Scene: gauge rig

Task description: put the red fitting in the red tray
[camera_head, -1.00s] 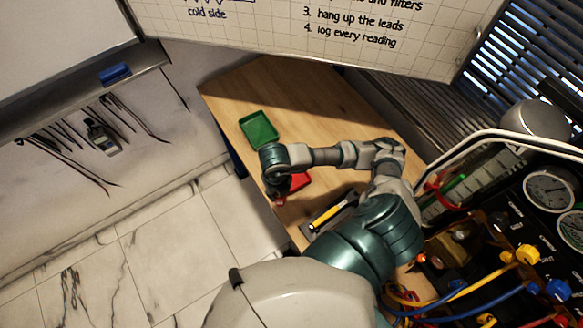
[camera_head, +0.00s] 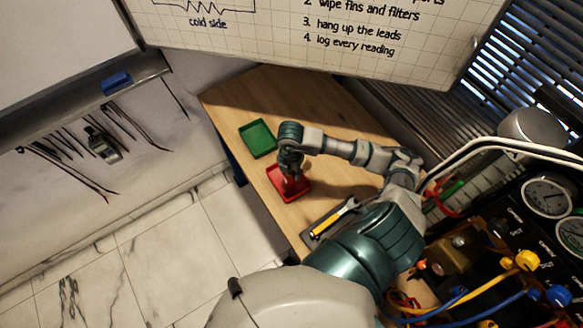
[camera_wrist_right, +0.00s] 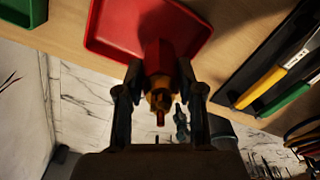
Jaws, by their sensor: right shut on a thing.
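The red tray (camera_head: 301,193) lies on the wooden bench, and it also shows at the top of the right wrist view (camera_wrist_right: 118,28). My right gripper (camera_wrist_right: 160,92) is shut on the red fitting (camera_wrist_right: 159,58), which has a brass-coloured end between the fingers. In the wrist view the fitting overlaps the tray's near edge; I cannot tell whether it touches the tray. In the head view my right gripper (camera_head: 290,173) is over the tray, and the fitting is mostly hidden there. My left gripper is not in view.
A green tray (camera_head: 258,138) lies farther back on the bench (camera_head: 290,95). A dark holder with a yellow-handled tool (camera_head: 333,217) lies nearer. The gauge rig (camera_head: 500,230) with hoses and dials stands at the right. The bench behind the arm is clear.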

